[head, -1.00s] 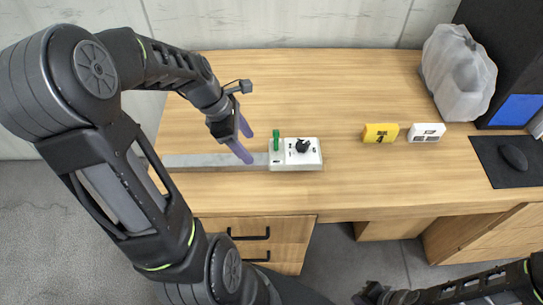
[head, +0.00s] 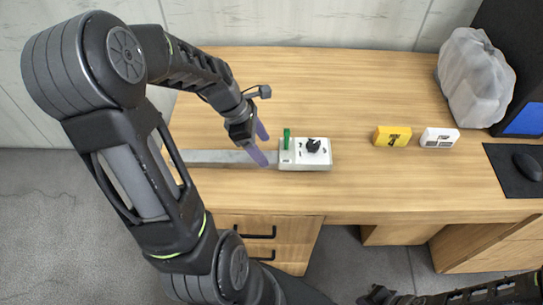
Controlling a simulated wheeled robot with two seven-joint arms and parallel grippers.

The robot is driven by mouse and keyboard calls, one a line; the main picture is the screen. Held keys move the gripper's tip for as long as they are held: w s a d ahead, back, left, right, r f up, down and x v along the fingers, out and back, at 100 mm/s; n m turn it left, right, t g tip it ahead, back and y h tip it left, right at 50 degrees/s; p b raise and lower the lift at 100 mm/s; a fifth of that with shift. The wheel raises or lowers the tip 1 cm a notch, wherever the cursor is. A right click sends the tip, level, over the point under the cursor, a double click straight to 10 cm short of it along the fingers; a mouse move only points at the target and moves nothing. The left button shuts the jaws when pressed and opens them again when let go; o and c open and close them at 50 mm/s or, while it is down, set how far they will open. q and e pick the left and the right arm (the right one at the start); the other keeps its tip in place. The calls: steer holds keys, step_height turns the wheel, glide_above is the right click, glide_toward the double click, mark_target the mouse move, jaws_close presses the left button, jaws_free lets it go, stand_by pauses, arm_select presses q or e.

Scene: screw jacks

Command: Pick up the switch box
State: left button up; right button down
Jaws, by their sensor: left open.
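The switch box (head: 318,160) is a white box with a black knob on top and a green upright lever (head: 287,139) at its left end. It lies on the wooden desk, at the right end of a flat grey bar (head: 215,157). My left gripper (head: 264,146) has purple fingers and is open and empty, just left of the switch box and above the bar. Its fingertips point down toward the desk. My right gripper (head: 375,295) shows only in part at the bottom edge, and its jaws are unclear.
A yellow block (head: 393,136) marked 4 and a white block (head: 439,138) lie to the right on the desk (head: 350,90). A grey plastic bag (head: 475,78), a black computer case (head: 510,40) and a mouse (head: 527,166) on a black mat stand farther right. The back middle is clear.

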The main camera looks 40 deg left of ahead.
mark_target(270, 157)
arm_select(q)
steer(key=x, duration=0.5)
steer(key=shift+w+f, duration=0.1)
steer(key=shift+w, duration=0.1)
steer(key=shift+c, duration=0.4)
jaws_close()
stand_by(0.5)
stand_by(0.3)
